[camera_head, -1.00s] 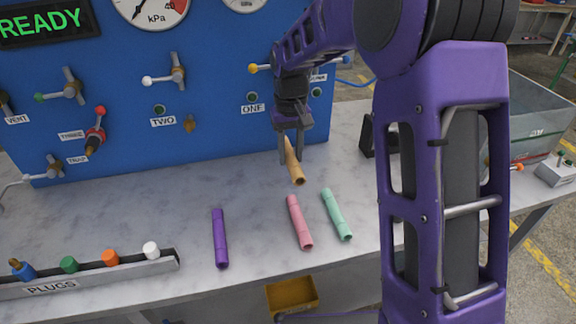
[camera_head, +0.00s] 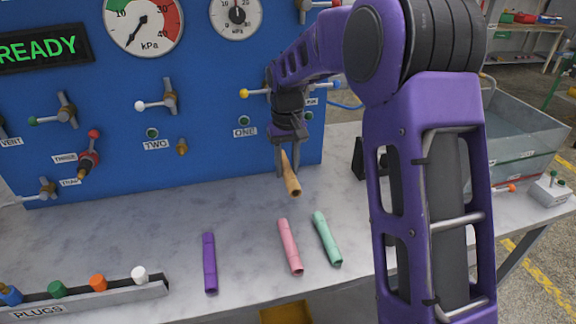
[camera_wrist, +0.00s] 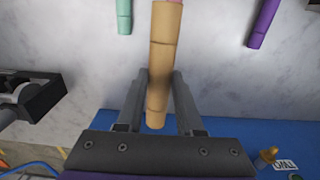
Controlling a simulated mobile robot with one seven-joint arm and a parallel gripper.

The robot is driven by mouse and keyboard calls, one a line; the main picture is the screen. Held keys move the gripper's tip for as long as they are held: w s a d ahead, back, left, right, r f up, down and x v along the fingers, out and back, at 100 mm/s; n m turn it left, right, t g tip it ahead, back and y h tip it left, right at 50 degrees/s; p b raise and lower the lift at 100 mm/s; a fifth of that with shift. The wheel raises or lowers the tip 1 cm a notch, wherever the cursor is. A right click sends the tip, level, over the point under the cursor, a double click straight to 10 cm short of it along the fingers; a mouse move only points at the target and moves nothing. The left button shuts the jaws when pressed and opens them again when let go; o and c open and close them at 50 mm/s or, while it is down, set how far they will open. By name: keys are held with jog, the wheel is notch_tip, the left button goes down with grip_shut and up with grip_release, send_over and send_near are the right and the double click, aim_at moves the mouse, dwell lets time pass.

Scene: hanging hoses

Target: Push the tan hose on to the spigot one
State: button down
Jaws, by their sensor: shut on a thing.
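The tan hose (camera_head: 291,182) is a short tube, held tilted above the bench in front of the blue panel. My gripper (camera_head: 287,169) is shut on it, and in the wrist view the tan hose (camera_wrist: 163,70) lies between the two fingers (camera_wrist: 160,90). One end of the hose points down toward the camera, clear of the bench. The label ONE (camera_head: 244,133) is on the panel just left of my gripper. Spigot one itself is hidden behind my gripper and arm.
Purple (camera_head: 209,262), pink (camera_head: 289,247) and mint (camera_head: 326,239) hoses lie on the bench in front. A plug rack (camera_head: 90,302) is at the front left. Spigot two (camera_head: 182,147) is bare. A black holder (camera_head: 361,160) stands right of my gripper. Bare bench lies left of it.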

aim_at(284, 159)
jog(key=w+p, duration=0.1)
jog(key=w, duration=0.1)
jog(key=shift+w+a+r+p, duration=0.15)
jog(key=shift+w+a+p, duration=0.15)
jog(key=shift+w+p, duration=0.1)
jog(key=shift+w, duration=0.25)
jog(key=shift+w+a, duration=0.2)
jog(key=shift+w, duration=0.6)
jog(key=shift+w+a, duration=0.2)
jog(key=shift+w, duration=0.7)
jog(key=shift+w+a, duration=0.15)
jog(key=shift+w, duration=0.75)
dwell(2.4)
jog(key=shift+w, duration=0.25)
dwell(0.7)
jog(key=shift+c, duration=2.3)
grip_release()
jog(key=shift+a, duration=0.1)
notch_tip(284, 159, up, 17)
